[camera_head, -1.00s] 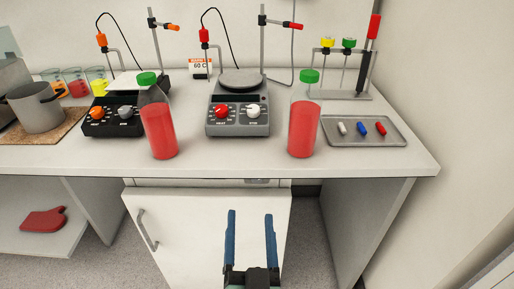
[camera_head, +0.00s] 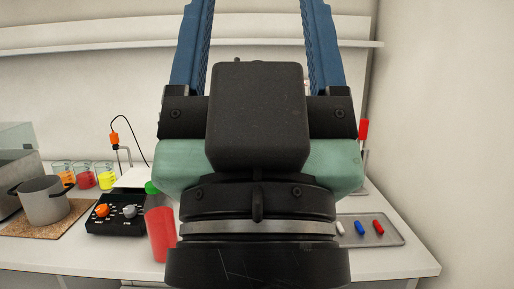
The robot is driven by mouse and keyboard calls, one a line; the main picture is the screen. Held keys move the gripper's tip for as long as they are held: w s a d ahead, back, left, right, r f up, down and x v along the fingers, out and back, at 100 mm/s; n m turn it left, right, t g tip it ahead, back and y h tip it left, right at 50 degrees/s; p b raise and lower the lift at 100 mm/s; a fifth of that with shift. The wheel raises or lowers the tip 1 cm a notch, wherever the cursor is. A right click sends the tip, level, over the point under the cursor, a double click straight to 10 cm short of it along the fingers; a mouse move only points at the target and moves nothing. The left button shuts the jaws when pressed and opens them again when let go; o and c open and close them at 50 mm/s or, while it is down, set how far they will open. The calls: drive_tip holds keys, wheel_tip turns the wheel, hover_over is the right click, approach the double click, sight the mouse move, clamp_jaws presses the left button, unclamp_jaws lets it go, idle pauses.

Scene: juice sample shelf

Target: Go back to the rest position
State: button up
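My gripper (camera_head: 255,45) fills the middle of the head view, raised close to the camera with its two blue fingers pointing up. The fingers are wide apart and nothing shows between them; their tips run out of the top of the picture. The gripper's body hides the middle of the bench, including the grey hotplate and the right-hand red bottle. One red bottle with a green cap (camera_head: 160,222) stands upright on the bench just left of the gripper.
The white bench (camera_head: 75,258) runs across below. A shelf (camera_head: 90,48) crosses the back wall.

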wheel_tip(320, 180, up, 13)
drive_tip(key=p, duration=1.1)
